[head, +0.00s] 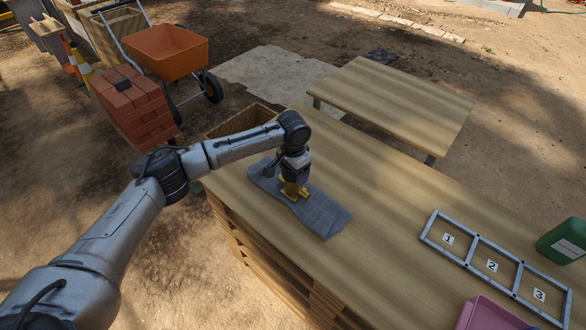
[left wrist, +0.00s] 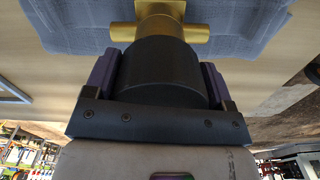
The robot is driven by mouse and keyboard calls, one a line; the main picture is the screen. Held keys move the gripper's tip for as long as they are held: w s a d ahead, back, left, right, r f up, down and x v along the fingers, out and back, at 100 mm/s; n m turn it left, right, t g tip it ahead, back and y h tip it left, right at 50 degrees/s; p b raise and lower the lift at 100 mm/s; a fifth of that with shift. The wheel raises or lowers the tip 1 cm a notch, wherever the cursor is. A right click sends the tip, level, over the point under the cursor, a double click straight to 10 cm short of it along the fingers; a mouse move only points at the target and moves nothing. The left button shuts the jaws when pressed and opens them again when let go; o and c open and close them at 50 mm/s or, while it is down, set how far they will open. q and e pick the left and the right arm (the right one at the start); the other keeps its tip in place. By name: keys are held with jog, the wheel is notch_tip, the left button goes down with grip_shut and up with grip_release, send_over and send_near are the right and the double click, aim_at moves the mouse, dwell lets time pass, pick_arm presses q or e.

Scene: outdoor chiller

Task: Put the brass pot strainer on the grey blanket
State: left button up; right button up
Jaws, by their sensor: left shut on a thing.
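The grey blanket (head: 318,208) lies on the wooden table, and its folds fill the top of the left wrist view (left wrist: 70,25). The brass pot strainer (head: 291,190) is a gold body with side ports and a dark round part. It stands over the blanket; whether it rests on the cloth or hangs just above it is hard to tell. My left gripper (head: 293,172) points down and is shut on the strainer's dark round part (left wrist: 160,70), with a finger on each side in the left wrist view (left wrist: 158,85). My right gripper is not in view.
The wooden table (head: 385,215) is clear right of the blanket. A grey frame with numbered bays (head: 470,254), a green canister (head: 566,240) and a pink bin (head: 490,314) are at its right end. Behind are a second table (head: 395,95), bricks (head: 133,108) and an orange wheelbarrow (head: 167,52).

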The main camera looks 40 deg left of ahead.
pick_arm(q)
jog(key=shift+f, duration=0.2)
jog(key=shift+a+f, duration=0.1)
jog(key=shift+f, duration=0.3)
jog(key=o, duration=1.4)
jog(key=shift+f, duration=0.1)
jog(key=o, duration=0.4)
jog(key=shift+r+b, duration=0.4)
notch_tip(320, 180, up, 11)
jog(key=p, duration=0.3)
jog(key=shift+r+p, duration=0.45)
jog(key=shift+r, duration=0.55)
